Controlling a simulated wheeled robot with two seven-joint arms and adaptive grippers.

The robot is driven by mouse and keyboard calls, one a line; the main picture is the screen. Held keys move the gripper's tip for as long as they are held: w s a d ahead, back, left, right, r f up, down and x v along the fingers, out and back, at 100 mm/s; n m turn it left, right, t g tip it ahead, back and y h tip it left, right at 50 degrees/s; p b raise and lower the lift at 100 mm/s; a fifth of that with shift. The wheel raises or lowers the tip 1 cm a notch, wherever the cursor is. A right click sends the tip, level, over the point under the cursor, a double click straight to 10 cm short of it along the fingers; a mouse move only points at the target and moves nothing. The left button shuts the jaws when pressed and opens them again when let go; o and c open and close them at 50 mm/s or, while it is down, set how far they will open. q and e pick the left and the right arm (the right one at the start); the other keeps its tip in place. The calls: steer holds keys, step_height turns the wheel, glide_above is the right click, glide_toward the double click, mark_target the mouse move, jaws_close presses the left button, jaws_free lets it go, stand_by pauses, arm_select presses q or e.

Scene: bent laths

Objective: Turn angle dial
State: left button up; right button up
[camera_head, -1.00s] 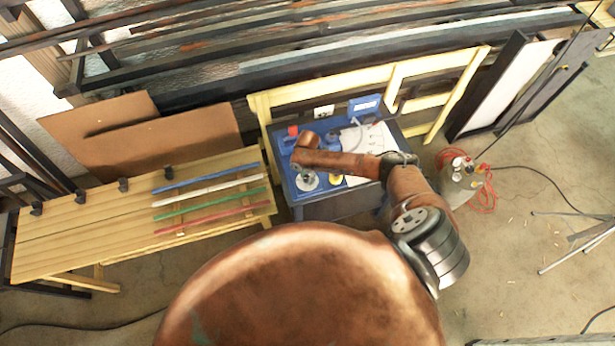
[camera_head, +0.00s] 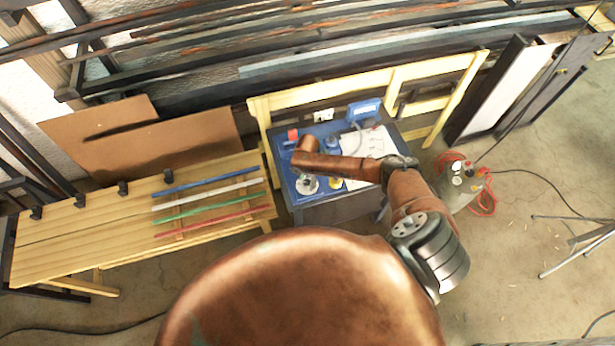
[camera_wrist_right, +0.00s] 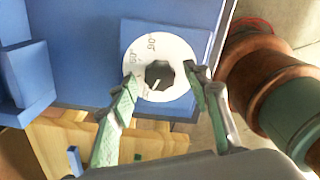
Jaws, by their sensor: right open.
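The angle dial is a white disc (camera_wrist_right: 178,46) with printed angle marks, of which 90° and what looks like 60° can be read. It has a dark faceted knob (camera_wrist_right: 159,74) with a light pointer line towards the bottom of the picture. My right gripper (camera_wrist_right: 161,76) is open, with one green-padded finger on each side of the knob and a gap showing on both sides. In the head view the dial (camera_head: 307,185) is a small pale disc at the blue bench's front left, and my right wrist hides most of the gripper. My left gripper is not in view.
The blue bench (camera_head: 340,203) also carries a paper sheet (camera_head: 378,143), a blue box (camera_head: 364,109) and a yellow item (camera_head: 336,183). A wooden table (camera_head: 90,225) with several coloured laths stands left. A tank (camera_head: 465,180) with red hose stands right on the floor.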

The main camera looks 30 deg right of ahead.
mark_target(307, 182)
step_height(307, 182, up, 12)
steer(key=shift+f, duration=0.15)
stand_by(0.7)
